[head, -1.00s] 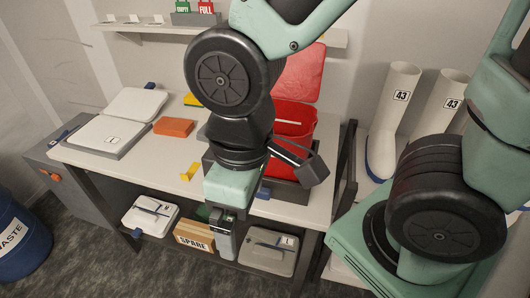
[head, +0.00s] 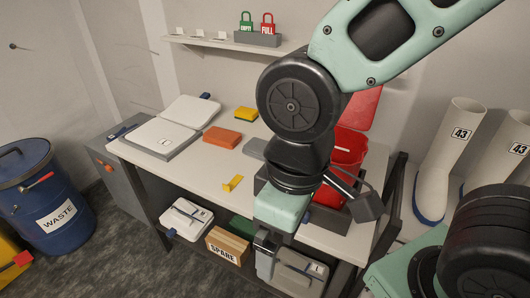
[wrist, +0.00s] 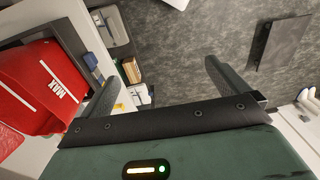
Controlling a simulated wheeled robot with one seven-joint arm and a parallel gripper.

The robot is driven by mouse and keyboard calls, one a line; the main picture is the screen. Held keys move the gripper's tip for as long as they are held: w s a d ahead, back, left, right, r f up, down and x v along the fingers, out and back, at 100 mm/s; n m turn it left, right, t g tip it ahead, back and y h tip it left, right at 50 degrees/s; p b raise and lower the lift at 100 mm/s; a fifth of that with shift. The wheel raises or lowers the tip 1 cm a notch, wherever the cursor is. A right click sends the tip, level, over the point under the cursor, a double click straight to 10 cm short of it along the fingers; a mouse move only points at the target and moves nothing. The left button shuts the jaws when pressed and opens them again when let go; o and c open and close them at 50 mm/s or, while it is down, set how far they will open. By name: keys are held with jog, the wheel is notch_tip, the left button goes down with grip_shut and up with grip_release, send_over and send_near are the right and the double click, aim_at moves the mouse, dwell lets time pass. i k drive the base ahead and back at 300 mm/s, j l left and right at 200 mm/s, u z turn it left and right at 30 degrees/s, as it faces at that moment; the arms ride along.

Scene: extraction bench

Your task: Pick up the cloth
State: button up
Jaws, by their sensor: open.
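No thing is plainly a cloth. A flat orange block (head: 222,137) lies on the bench top left of my arm; I cannot tell whether it is a folded cloth or a sponge. A smaller yellow block (head: 245,115) lies behind it. My gripper hangs low at the front edge of the bench in the head view, right of and nearer than the orange block. In the wrist view my gripper (wrist: 160,76) has its two fingers wide apart with nothing between them. The wrist view shows floor between the fingers, and neither block can be made out there.
A white lidded case (head: 163,137) stands open on the bench's left. A yellow bracket (head: 232,183) lies near the front edge. A red bucket (head: 347,151) stands behind my arm. A blue waste drum (head: 48,205) stands left.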

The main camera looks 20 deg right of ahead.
aim_at(254, 148)
jog(key=i+j+z, duration=0.1)
jog(key=z, duration=0.95)
jog(key=i+j+z, duration=0.15)
jog(key=j+z, duration=0.25)
jog(key=j, duration=0.2)
jog(key=j+z, duration=0.4)
jog(key=j, duration=0.2)
jog(key=j+z, duration=0.4)
jog(key=j, duration=0.25)
jog(key=k+j, duration=0.1)
jog(key=j, duration=1.2)
jog(key=k+j+z, duration=0.1)
jog(key=j, duration=0.55)
jog(key=k, duration=0.05)
